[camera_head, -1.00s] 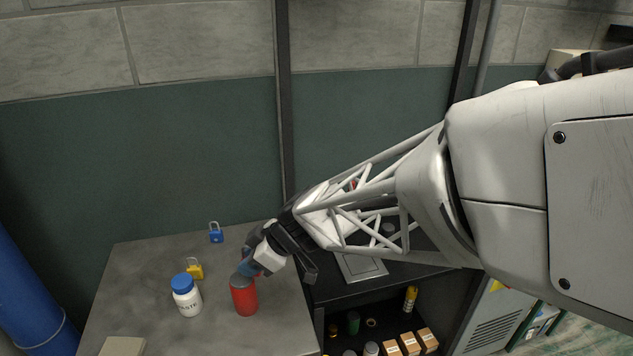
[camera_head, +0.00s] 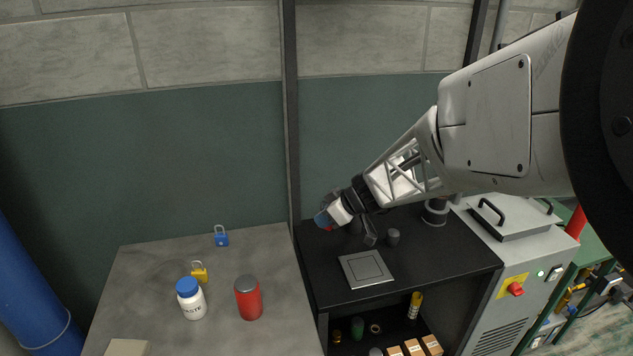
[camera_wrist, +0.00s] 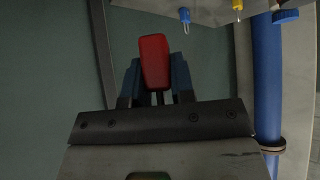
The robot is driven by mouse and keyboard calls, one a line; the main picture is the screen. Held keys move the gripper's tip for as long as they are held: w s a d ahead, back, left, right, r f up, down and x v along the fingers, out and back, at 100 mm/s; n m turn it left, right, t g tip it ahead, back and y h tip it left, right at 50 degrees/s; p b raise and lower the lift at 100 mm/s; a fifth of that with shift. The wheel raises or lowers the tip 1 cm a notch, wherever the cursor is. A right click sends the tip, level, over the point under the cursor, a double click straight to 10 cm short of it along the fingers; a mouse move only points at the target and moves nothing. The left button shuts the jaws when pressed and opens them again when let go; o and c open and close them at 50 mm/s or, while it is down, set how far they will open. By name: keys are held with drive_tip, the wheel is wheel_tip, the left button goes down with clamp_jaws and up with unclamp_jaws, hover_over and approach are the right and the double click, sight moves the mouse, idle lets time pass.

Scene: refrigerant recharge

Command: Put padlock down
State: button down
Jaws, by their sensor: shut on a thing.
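My gripper (camera_head: 326,219) is shut on a red padlock (camera_wrist: 154,62). In the wrist view the padlock's red body sits between the blue fingertips; its shackle cannot be made out. In the head view only a bit of red shows at the fingertips. The gripper is in the air near the back left corner of the black cabinet top (camera_head: 318,265), beside the grey table. A blue padlock (camera_head: 221,238) stands at the back of the table, and a yellow padlock (camera_head: 200,274) stands nearer the front. Both also show in the wrist view.
A white bottle with a blue cap (camera_head: 191,301) and a red can (camera_head: 248,299) stand on the grey table (camera_head: 150,265). A square plate (camera_head: 366,269) and a dark knob (camera_head: 393,237) are on the cabinet top. The table's back right area is clear.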

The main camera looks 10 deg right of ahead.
drive_tip(key=shift+m, duration=0.3)
drive_tip(key=d+f, duration=0.1)
drive_tip(key=f, duration=0.7)
drive_tip(key=w+d+f, duration=0.1)
drive_tip(key=f, duration=0.4)
drive_tip(key=shift+d, duration=0.3)
drive_tip(key=shift+w+r, duration=0.1)
drive_tip(key=shift+w, duration=0.05)
drive_tip(key=shift+w+d+f, duration=0.2)
drive_tip(key=shift+w+f, duration=0.05)
drive_tip(key=shift+w, duration=2.35)
drive_tip(key=shift+w+d+f, duration=0.15)
drive_tip(key=shift+w+f, duration=0.1)
drive_tip(key=shift+w, duration=2.4)
drive_tip(key=shift+w+d+f, duration=0.2)
drive_tip(key=shift+w+f, duration=0.05)
drive_tip(key=shift+w, duration=2.35)
drive_tip(key=shift+f, duration=1.75)
drive_tip(key=shift+f, duration=0.15)
